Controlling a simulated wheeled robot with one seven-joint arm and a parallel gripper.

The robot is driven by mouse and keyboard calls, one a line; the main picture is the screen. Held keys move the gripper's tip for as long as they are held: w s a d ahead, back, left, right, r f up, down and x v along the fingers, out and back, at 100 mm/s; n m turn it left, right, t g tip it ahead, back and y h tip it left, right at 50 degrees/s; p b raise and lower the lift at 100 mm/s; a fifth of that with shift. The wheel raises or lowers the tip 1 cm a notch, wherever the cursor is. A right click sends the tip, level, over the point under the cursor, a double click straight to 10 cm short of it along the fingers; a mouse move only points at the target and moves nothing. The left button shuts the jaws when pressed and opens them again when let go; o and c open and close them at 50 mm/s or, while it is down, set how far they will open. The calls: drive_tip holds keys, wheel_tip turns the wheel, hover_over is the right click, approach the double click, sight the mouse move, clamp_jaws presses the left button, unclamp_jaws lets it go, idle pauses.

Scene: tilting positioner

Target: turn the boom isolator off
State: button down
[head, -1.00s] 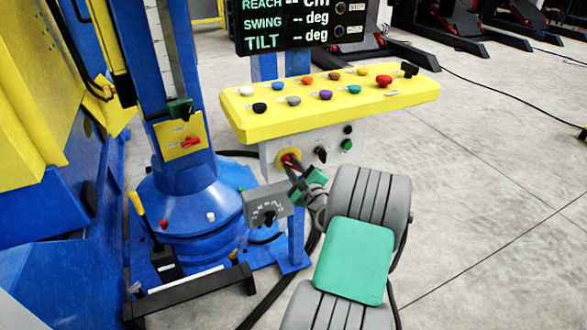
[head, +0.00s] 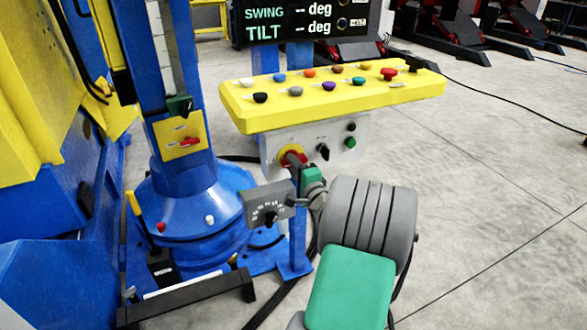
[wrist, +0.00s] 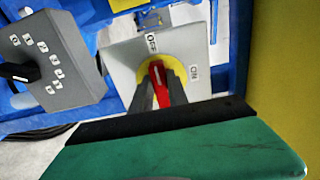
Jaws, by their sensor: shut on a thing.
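A rotary isolator with a red handle (wrist: 157,80) on a yellow disc (wrist: 180,70) sits on a light grey box in the wrist view, with OFF and ON labels. The handle's far end points roughly toward OFF. My gripper (wrist: 159,88) is shut on the red handle, with a grey finger on each side. In the head view the yellow disc (head: 283,153) is under the yellow console, and my gripper (head: 298,163) reaches it from below right. The fingers partly hide the handle. I cannot read which isolator name it carries.
The yellow console (head: 340,100) with several coloured knobs overhangs the isolator. A grey dial box (head: 268,203) stands close to its left. Another red lever (head: 189,142) is on a yellow plate on the blue column. Open floor lies to the right.

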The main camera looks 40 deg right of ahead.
idle(0.3)
drive_tip(key=c, duration=1.3)
unclamp_jaws()
drive_tip(key=shift+s, duration=0.1)
drive_tip(key=v, duration=0.7)
drive_tip(key=shift+s+a, duration=0.2)
drive_tip(key=shift+s, duration=0.1)
